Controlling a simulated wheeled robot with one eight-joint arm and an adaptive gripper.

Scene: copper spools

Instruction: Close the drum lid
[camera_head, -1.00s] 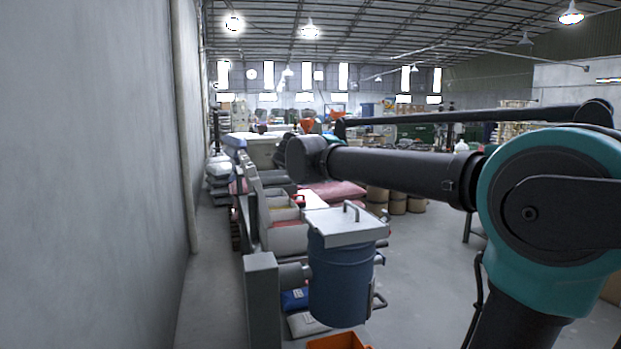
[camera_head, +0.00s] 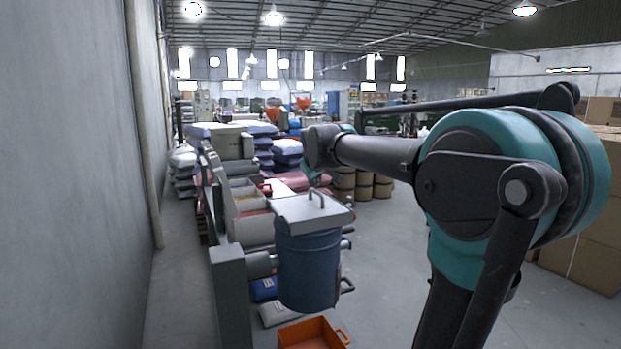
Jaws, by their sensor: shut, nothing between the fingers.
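The blue drum (camera_head: 308,272) stands upright in the lower middle of the head view. Its grey, square-edged lid (camera_head: 308,214) with a bar handle on top lies across the drum's mouth. No open gap shows between lid and drum from this side; I cannot tell whether it is fully seated at the back. My arm reaches in from the right, with its dark forearm passing above and behind the lid. My gripper does not show; it is hidden beyond the dark joint at the arm's far end.
An orange crate (camera_head: 312,333) sits on the floor below the drum. A grey post (camera_head: 231,292) stands just left of the drum, with a row of machinery behind it. A wall runs along the left. Cardboard boxes (camera_head: 583,225) are stacked at right. Open floor lies between.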

